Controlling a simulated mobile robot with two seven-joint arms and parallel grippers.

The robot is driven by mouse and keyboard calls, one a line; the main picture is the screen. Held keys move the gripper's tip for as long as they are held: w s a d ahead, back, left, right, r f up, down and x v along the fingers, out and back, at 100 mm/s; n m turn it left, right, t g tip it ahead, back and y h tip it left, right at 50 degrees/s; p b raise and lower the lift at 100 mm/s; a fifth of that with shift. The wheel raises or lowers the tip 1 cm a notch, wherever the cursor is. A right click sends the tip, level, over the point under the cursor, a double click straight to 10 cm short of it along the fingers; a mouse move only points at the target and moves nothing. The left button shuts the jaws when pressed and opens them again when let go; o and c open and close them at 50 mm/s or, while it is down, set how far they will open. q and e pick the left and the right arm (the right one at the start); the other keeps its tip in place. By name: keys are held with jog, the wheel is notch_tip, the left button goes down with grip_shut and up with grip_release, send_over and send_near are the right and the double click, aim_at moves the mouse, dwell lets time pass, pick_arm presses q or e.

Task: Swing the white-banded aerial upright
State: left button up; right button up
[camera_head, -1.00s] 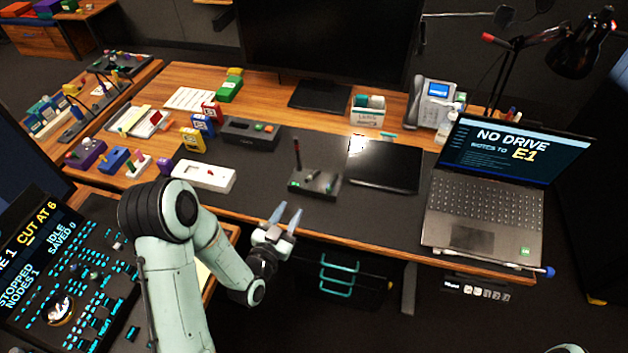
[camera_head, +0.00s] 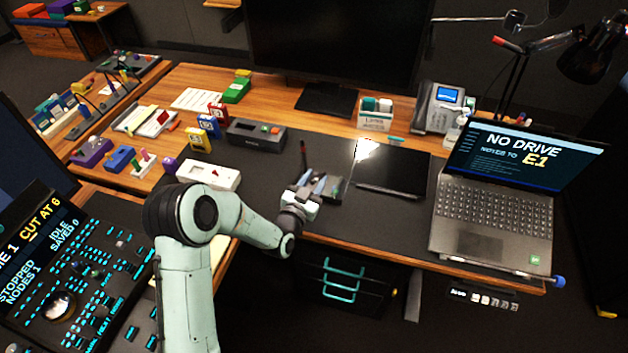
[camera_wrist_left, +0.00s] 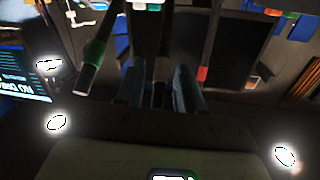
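The dark aerial box (camera_head: 334,187) sits near the front edge of the desk mat. A red-topped aerial (camera_head: 303,156) stands upright on it. My left gripper (camera_head: 310,184) is over the box's near side and hides most of it. In the left wrist view, a dark rod with a pale band, apparently the white-banded aerial (camera_wrist_left: 162,70), lies between the two blue-grey fingers of my left gripper (camera_wrist_left: 159,88). The fingers are apart, with gaps visible beside the rod. A green-banded aerial (camera_wrist_left: 95,52) shows to the left, and a red tip (camera_wrist_left: 202,74) to the right. My right gripper is out of view.
A black tablet (camera_head: 392,167) lies right of the box, with an open laptop (camera_head: 495,210) beyond. A white box (camera_head: 209,175) and a dark grey unit (camera_head: 256,134) stand to the left. The mat between tablet and front edge is clear.

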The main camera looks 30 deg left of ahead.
pick_arm(q)
grip_shut()
